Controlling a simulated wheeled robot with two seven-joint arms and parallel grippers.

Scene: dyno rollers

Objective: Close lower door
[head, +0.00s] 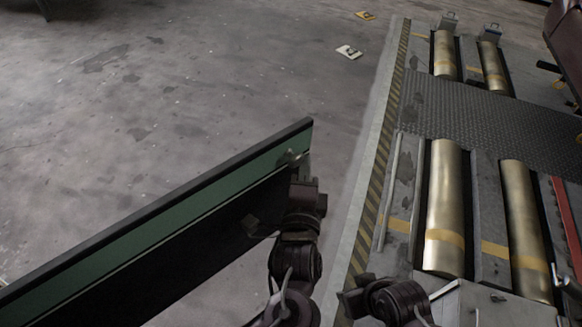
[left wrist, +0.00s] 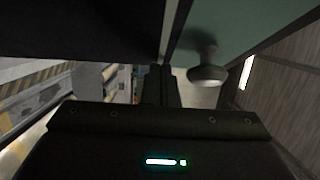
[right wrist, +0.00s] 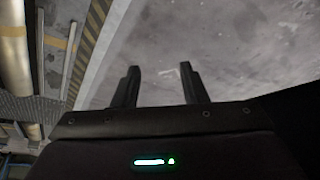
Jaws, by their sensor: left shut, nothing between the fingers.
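The door (head: 160,222) is a dark panel with a green face, swung open and reaching from the lower left to the middle of the head view. My left gripper (head: 298,163) is at the door's free end. In the left wrist view its fingers (left wrist: 160,82) are shut and empty, close to the door's edge and beside the knob. I cannot tell whether they touch the door. My right gripper (right wrist: 160,82) is open and empty, low beside the roller platform.
The platform (head: 408,94) on the right has a yellow-black striped edge and brass rollers (head: 444,205). Two small items, one whitish (head: 348,52) and one yellow (head: 365,15), lie on the floor.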

